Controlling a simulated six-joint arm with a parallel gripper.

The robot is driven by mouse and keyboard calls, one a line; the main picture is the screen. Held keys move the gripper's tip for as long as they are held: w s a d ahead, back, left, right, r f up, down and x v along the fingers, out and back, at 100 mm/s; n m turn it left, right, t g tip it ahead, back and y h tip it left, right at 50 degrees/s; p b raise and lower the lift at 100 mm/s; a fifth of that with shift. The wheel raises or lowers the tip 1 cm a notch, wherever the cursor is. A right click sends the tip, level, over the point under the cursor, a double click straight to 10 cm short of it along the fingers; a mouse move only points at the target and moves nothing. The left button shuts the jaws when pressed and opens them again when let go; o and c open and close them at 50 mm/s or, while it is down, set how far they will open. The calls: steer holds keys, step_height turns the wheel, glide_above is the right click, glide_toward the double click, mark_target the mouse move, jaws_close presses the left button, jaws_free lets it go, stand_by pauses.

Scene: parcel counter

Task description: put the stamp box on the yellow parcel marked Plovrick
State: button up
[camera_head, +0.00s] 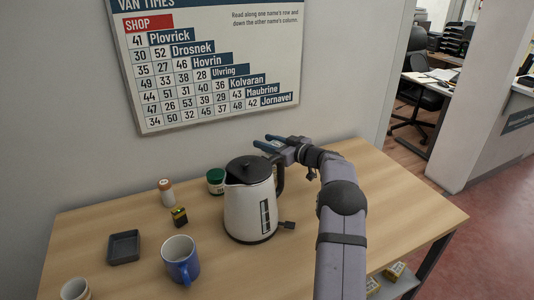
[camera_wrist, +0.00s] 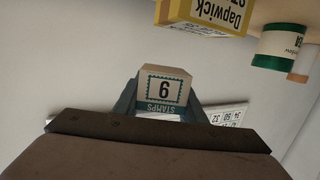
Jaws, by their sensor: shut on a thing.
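My gripper (camera_head: 269,144) is behind the kettle, near the wall, with its blue fingers pointing left. In the wrist view my gripper (camera_wrist: 164,100) is shut on the stamp box (camera_wrist: 164,90), a pale box reading "6" and "STAMPS". The stamp box cannot be made out in the head view. A yellow parcel (camera_wrist: 203,12) at the top of the wrist view reads "Dapwick"; the kettle seems to hide it in the head view. Two yellowish parcels (camera_head: 394,271) (camera_head: 372,285) sit low under the table's right side; their names are unreadable. I see no parcel marked Plovrick.
A white kettle (camera_head: 246,208) stands mid-table. A green-lidded jar (camera_head: 215,181), a wood-topped shaker (camera_head: 166,192), a small black-and-yellow box (camera_head: 179,216), a dark tray (camera_head: 123,247), a blue mug (camera_head: 181,260) and a cup (camera_head: 75,290) are left. A wall chart (camera_head: 205,65) hangs behind. The table's right is clear.

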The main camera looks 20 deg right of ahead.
steer(key=shift+f, duration=1.95)
steer(key=shift+f, duration=0.1)
steer(key=shift+f, duration=0.1)
steer(key=o, duration=1.1)
steer(key=shift+r, duration=0.25)
steer(key=b+v, duration=0.1)
steer(key=v, duration=1.1)
steer(key=shift+d+f+b, duration=0.1)
steer(key=shift+b, duration=0.2)
